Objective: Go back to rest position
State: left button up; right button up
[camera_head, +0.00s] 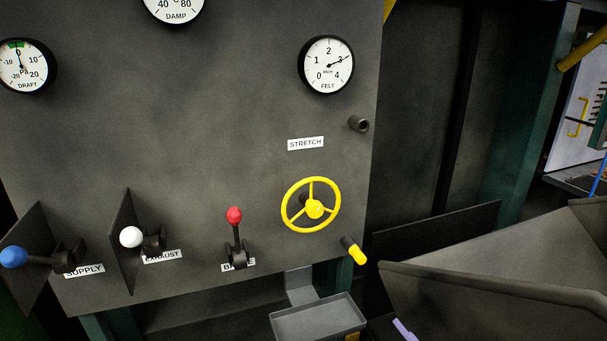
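Neither of my grippers shows in the head view. The grey control panel (200,130) fills the left and middle. A yellow handwheel (311,205) sits on it below the STRETCH label (306,143). A lever with a red knob (234,215) points up. A lever with a white knob (131,237) stands at the EXHAUST label, and one with a blue knob (14,257) points left at the SUPPLY label. The FELT gauge (326,65) has its needle near 3. The DRAFT gauge (21,66) has its needle near 0.
A small grey tray (318,318) juts out below the panel, near a yellow-tipped peg (357,255). A large dark metal trough (500,280) stands at the lower right. A lavender piece (403,330) shows at the bottom edge, too little to identify. A DAMP gauge (174,8) is cut off above.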

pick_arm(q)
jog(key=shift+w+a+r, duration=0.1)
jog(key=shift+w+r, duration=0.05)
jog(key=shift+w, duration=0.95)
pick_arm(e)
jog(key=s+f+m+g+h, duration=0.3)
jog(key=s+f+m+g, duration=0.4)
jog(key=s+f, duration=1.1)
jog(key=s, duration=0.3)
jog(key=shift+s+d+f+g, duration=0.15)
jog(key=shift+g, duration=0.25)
